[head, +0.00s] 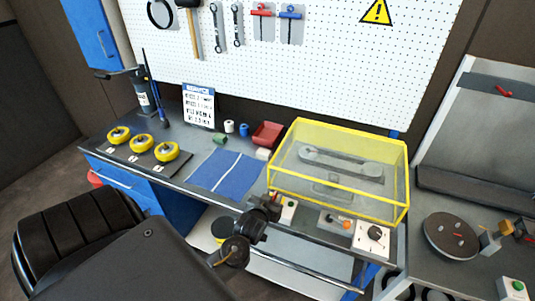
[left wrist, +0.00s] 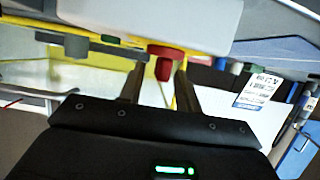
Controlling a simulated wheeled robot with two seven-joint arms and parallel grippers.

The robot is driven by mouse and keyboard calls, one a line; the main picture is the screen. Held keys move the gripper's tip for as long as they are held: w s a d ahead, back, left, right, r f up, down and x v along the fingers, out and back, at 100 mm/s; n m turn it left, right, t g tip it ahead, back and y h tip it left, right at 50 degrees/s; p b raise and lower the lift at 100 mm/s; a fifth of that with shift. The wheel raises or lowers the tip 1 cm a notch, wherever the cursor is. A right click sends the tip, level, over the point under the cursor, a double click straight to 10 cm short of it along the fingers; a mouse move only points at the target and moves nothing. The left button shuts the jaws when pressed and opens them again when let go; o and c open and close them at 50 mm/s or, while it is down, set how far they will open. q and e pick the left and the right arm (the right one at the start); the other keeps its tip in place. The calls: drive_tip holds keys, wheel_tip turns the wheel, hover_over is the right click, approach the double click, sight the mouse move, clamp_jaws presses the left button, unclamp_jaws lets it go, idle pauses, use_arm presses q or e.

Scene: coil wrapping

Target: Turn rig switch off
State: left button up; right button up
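My left gripper (head: 268,204) reaches from the lower left to the front edge of the bench, at the left front corner of the yellow-framed clear cover (head: 407,190). In the left wrist view its two fingers (left wrist: 160,82) are apart, with a red knob (left wrist: 165,56) between or just beyond their tips. I cannot tell whether they touch it. Which one is the rig switch is not labelled. My right gripper is out of view.
A metal part (head: 340,165) lies under the cover. A blue mat (head: 226,173), a red bin (head: 267,134) and several yellow rolls (head: 167,151) are on the bench to the left. A second bench with a round plate (head: 450,238) stands at the right.

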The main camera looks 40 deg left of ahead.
use_arm(q)
drive_tip(key=b+v, duration=0.2)
drive_tip(key=v, duration=0.7)
drive_tip(key=shift+s+r, duration=0.15)
drive_tip(key=shift+s, duration=0.05)
drive_tip(key=shift+d, duration=0.1)
drive_tip(key=s+d+f+m+g+h, duration=0.25)
drive_tip(key=s+d+g, duration=0.3)
drive_tip(key=s, duration=0.35)
drive_tip(key=s+d+f+m+g+h, duration=0.2)
drive_tip(key=s+d+f+m+g, duration=0.3)
drive_tip(key=s, duration=0.4)
wheel_tip(320, 180, down, 31)
drive_tip(key=n+b, duration=0.1)
drive_tip(key=b, duration=0.6)
drive_tip(key=s+a+f+g+b, duration=0.1)
drive_tip(key=s+f+b, duration=0.3)
drive_tip(key=s+f, duration=1.3)
wheel_tip(320, 180, down, 4)
drive_tip(key=shift+s+a+f+b, duration=0.15)
drive_tip(key=shift+a+b, duration=0.2)
drive_tip(key=shift+a, duration=0.2)
